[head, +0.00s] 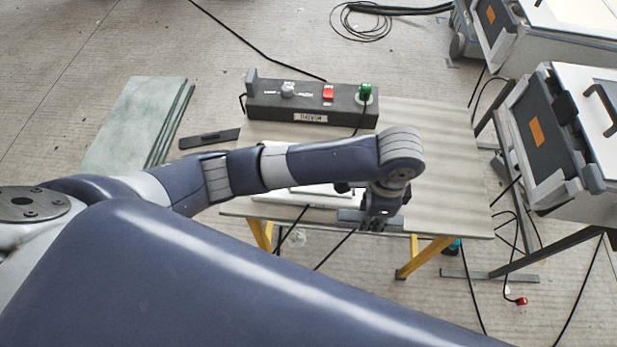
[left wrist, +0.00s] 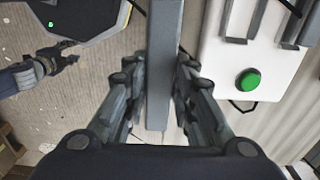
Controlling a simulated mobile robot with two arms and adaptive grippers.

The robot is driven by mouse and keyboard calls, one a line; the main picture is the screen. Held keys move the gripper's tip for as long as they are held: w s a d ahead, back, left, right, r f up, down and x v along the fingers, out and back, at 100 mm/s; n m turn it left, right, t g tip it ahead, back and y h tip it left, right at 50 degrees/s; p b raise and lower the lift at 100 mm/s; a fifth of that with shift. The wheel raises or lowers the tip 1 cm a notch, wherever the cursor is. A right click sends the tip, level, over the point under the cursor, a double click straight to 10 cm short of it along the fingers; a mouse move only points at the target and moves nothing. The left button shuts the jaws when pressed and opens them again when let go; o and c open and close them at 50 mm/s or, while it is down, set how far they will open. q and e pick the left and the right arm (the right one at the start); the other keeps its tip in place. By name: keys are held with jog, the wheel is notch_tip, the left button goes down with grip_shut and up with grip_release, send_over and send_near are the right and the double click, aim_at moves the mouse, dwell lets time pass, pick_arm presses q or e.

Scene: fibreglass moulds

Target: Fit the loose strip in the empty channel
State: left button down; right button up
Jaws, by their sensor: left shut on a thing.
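My left gripper (head: 372,222) is over the front edge of the table, with its arm coming in from the left. In the left wrist view its two fingers (left wrist: 158,90) are on either side of a long grey strip (left wrist: 163,65), shut on it. Part of the strip (head: 349,216) also shows beside the gripper in the head view. A white panel (left wrist: 225,75) with a green button (left wrist: 248,80) and grey bars lies right of the strip, apart from it. I cannot tell which channel is empty. My right gripper (left wrist: 62,62) shows small at the left, its opening unclear.
A dark control box (head: 312,100) with a knob, red switch and green button stands at the table's back. The table (head: 450,165) is clear on the right. Pale green boards (head: 130,120) lie on the left. Grey-white cases stand at right, and cables hang at the front.

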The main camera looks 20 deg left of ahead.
pick_arm(q)
jog(key=w+a, duration=0.2)
jog(key=a, duration=0.2)
jog(key=w+a+p, duration=0.1)
jog(key=w+a, duration=0.1)
jog(key=a, duration=0.2)
jog(key=w+a+f+p, duration=0.1)
jog(key=w+a, duration=0.1)
jog(key=a, duration=0.2)
jog(key=shift+w+f, duration=0.1)
jog(key=shift+w+a+f, duration=0.1)
jog(key=shift+w+a, duration=0.2)
jog(key=shift+a, duration=0.1)
jog(key=shift+w+a, duration=0.25)
jog(key=shift+a, duration=0.3)
notch_tip(320, 180, down, 4)
jog(key=shift+s+r+p, duration=0.1)
jog(key=shift+r+p, duration=0.15)
jog(key=shift+p, duration=0.1)
jog(key=shift+d+f, duration=0.1)
jog(key=c, duration=1.3)
grip_release()
pick_arm(e)
jog(key=d+r, duration=0.2)
jog(key=shift+w+r, duration=0.15)
jog(key=shift+r, duration=0.2)
